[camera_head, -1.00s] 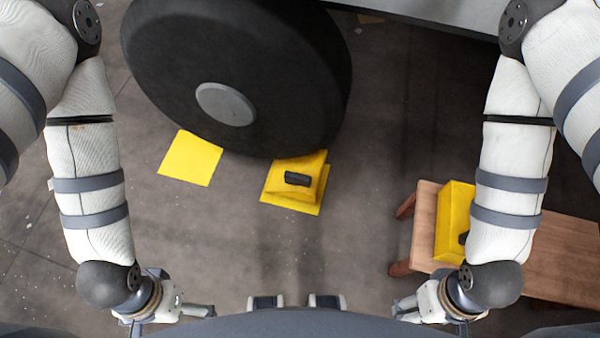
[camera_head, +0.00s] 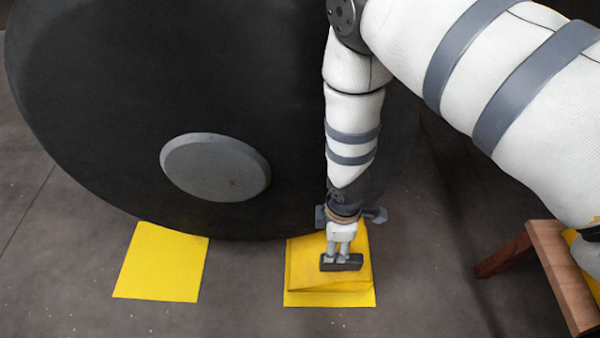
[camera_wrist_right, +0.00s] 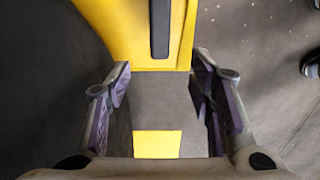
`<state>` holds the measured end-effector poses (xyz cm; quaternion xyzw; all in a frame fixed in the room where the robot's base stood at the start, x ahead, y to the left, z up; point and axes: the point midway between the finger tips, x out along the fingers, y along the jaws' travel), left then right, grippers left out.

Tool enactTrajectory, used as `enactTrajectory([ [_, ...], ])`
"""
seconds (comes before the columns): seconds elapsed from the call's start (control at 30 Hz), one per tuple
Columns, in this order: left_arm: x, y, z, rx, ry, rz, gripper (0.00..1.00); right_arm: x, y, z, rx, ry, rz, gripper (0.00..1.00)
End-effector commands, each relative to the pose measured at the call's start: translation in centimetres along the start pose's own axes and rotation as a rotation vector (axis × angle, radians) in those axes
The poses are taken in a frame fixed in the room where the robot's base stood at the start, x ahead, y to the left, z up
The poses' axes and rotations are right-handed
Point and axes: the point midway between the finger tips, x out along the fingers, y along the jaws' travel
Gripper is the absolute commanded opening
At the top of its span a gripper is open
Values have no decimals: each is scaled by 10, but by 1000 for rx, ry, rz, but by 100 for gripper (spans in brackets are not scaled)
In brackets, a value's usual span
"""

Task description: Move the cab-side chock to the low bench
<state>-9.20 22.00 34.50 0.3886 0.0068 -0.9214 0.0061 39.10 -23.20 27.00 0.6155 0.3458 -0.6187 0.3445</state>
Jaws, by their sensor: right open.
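A yellow wedge chock (camera_head: 303,262) with a dark bar handle (camera_head: 341,262) sits on a yellow floor patch (camera_head: 330,299), close against the big tyre. My right gripper (camera_head: 342,257) is over the chock at its handle in the head view. In the right wrist view the right gripper (camera_wrist_right: 160,78) is open, its two fingers apart. The chock (camera_wrist_right: 120,22) and its handle (camera_wrist_right: 160,28) lie ahead of the fingertips, not clearly between them. The low wooden bench (camera_head: 548,262) is at the right edge, mostly cut off. My left gripper is out of view.
The large dark wheel (camera_head: 90,110) with a grey hub (camera_head: 215,167) fills the upper left. A bare yellow floor patch (camera_head: 161,262) lies left of the chock. A yellow thing (camera_head: 584,262) shows on the bench, mostly hidden. Floor between chock and bench is clear.

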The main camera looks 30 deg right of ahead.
Motion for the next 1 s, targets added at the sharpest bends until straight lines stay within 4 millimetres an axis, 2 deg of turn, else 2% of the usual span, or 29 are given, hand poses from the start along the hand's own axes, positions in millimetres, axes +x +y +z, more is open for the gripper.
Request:
enactTrajectory([
  [0.13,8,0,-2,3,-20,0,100,20,1,0,-5,-2,0,48],
  [0.3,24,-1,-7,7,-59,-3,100,65,0,0,-3,-3,-3,48],
  [0.5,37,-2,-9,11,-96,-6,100,104,1,0,-3,-1,0,48],
  [0.67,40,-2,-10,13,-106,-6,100,117,1,0,-2,1,2,48],
  [0.93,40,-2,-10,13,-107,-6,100,117,1,-1,-1,1,3,48],
  [0.97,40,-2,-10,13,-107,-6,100,117,1,-1,-1,1,3,44],
  [1.0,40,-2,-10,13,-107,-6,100,117,1,-1,-1,1,3,35],
])
